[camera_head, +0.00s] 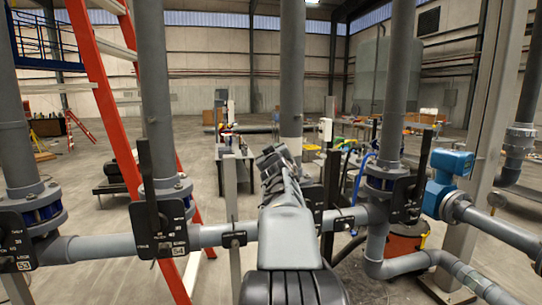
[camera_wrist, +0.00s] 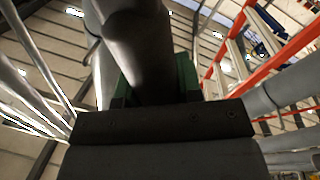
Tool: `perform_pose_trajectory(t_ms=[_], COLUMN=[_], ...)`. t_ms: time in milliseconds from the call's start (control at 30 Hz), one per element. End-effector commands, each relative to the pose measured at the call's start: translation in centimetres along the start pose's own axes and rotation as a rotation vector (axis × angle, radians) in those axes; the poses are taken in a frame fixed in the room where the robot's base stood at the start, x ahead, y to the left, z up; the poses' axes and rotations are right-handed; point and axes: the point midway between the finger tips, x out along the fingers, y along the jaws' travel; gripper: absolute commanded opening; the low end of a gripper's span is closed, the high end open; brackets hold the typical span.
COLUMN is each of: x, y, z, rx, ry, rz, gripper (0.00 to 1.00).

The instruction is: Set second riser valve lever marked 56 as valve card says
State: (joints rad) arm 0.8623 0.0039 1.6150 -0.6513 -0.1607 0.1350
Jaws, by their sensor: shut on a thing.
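My arm reaches forward in the middle of the head view, and my gripper (camera_head: 272,156) is at its far end, in front of the middle grey riser (camera_head: 291,70). In the wrist view, the green fingers of my gripper (camera_wrist: 156,88) close on a dark piece that appears to be a valve lever, mostly hidden. The grey riser rises behind it. Black levers stand upright on the left riser (camera_head: 150,185) and, slightly tilted, on the right riser (camera_head: 422,170). A marked plate (camera_head: 314,203) shows beside my arm. I cannot read a 56 or the valve card.
A horizontal grey pipe (camera_head: 95,246) runs across below the risers. A red ladder (camera_head: 104,95) leans at the left and shows at the right of the wrist view (camera_wrist: 270,62). A blue actuator (camera_head: 450,163) sits at the right. Workbenches (camera_head: 232,160) stand farther back.

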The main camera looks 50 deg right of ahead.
Motion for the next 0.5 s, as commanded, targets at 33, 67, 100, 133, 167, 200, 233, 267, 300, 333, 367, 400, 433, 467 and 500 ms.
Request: perform_pose_trajectory(t_ms=[33, 67, 100, 133, 167, 200, 233, 267, 300, 333, 367, 400, 433, 467, 500], x=[0.00, 0.00, 0.00, 0.00, 0.00, -0.01, -0.02, -0.03, -0.03, -0.03, -0.03, -0.03, -0.03, -0.03, -0.03], y=[0.03, 0.02, 0.00, -0.01, -0.02, -0.06, -0.10, -0.12, -0.13, -0.13, -0.13, -0.13, -0.13, -0.13, -0.13], z=[-0.01, -0.01, -0.01, -0.02, -0.02, -0.05, -0.07, -0.08, -0.08, -0.08, -0.08, -0.08, -0.08, -0.08, -0.08], rx=[-0.004, -0.004, -0.004, -0.004, -0.004, -0.004, -0.004, -0.003, -0.003, -0.003, -0.003, -0.003, -0.003, -0.002, -0.002], ry=[-0.001, -0.001, -0.001, -0.001, -0.001, -0.001, -0.001, 0.000, 0.000, 0.000, 0.000, 0.000, 0.000, 0.000, 0.000], rz=[0.000, 0.000, 0.000, 0.000, 0.000, -0.001, -0.002, -0.002, -0.002, -0.002, -0.002, -0.002, -0.002, -0.002, -0.002], gripper=[0.00, 0.00, 0.00, 0.34, 0.37, 0.41, 0.44, 0.47, 0.50, 0.53, 0.56, 0.59, 0.59, 0.59, 0.59])
